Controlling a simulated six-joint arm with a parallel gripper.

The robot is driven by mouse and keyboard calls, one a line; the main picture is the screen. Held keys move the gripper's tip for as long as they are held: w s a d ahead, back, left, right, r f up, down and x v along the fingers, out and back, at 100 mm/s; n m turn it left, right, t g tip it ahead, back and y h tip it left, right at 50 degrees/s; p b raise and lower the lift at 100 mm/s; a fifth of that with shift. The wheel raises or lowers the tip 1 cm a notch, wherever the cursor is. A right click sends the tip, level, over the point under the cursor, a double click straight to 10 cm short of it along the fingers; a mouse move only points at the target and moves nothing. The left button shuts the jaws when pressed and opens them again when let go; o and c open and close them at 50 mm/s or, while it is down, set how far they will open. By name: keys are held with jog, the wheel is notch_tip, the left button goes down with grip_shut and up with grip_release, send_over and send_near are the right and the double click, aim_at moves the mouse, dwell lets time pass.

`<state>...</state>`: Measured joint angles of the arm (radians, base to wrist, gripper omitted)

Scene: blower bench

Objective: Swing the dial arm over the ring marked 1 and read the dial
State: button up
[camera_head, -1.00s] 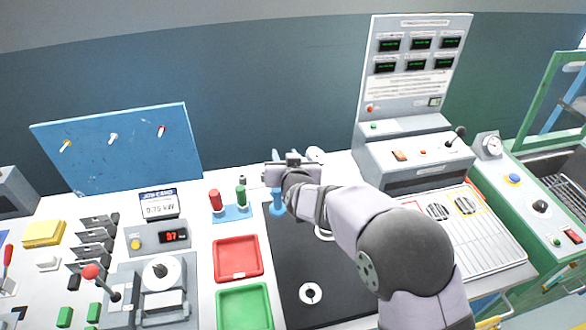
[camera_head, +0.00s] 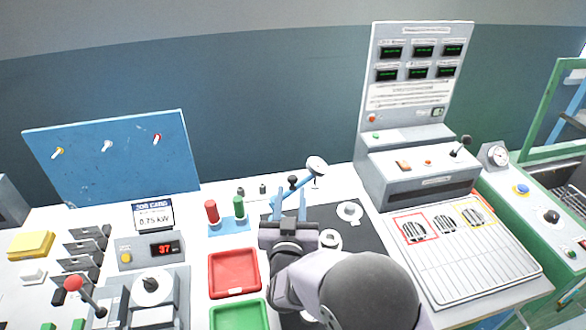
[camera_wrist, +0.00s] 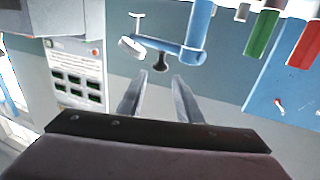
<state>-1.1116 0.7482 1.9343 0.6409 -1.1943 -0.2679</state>
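The dial arm (camera_head: 291,188) is a blue bar at the back of the black mat (camera_head: 364,240), with a round white dial (camera_head: 316,166) at its right end. The dial's reading is too small to make out. The blue post, bar and white dial (camera_wrist: 131,47) also show in the wrist view, beyond my fingers. A ring with a raised centre (camera_head: 350,210) and another ring (camera_head: 329,240) lie on the mat; their numbers cannot be read. My gripper (camera_head: 290,206) is open and empty, in front of the dial arm. Its two fingers are apart in the wrist view (camera_wrist: 158,98).
A red tray (camera_head: 235,293) and green tray (camera_head: 238,318) stand left of the mat. A blue stand with red and green cylinders (camera_head: 238,208) is near the back left. A grey console (camera_head: 420,165) stands to the right. My forearm covers the mat's front.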

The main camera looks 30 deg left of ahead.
aim_at(298, 187)
jog(key=p+x, duration=0.2)
jog(key=x, duration=0.9)
jog(key=shift+w, duration=0.2)
grip_shut()
